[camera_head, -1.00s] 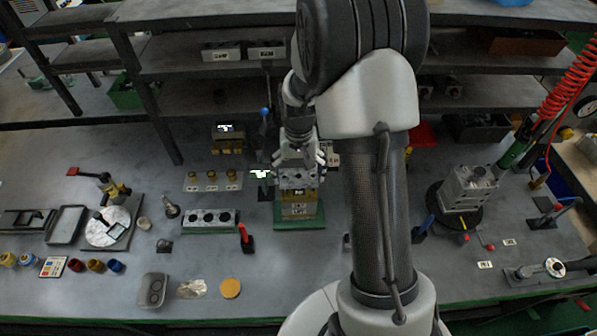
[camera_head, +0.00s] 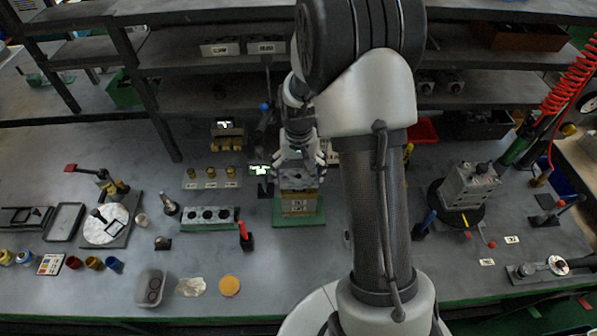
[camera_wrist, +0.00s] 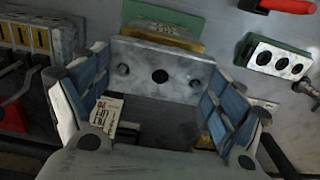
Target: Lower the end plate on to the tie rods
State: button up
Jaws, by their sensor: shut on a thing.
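My gripper (camera_head: 299,158) points down over the valve stack and is shut on the grey end plate (camera_head: 297,176). In the wrist view the plate (camera_wrist: 160,92) lies between the blue-padded fingers, with a large dark hole in its middle and smaller holes to each side. The valve stack (camera_head: 299,205), of brass and grey blocks, stands on a green base (camera_head: 318,217) directly under the plate. The base also shows at the top of the wrist view (camera_wrist: 160,15). I cannot tell whether the plate touches the stack. The tie rods cannot be made out.
A grey block with round holes (camera_head: 210,217) and a red-handled tool (camera_head: 245,235) stand left of the stack. Brass parts (camera_head: 211,173) stand behind them. A grey block on a dark turntable (camera_head: 468,187) is at right. Shelves (camera_head: 220,95) overhang the back.

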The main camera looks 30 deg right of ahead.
jog(key=shift+f+b, duration=0.6)
jog(key=shift+f, duration=0.25)
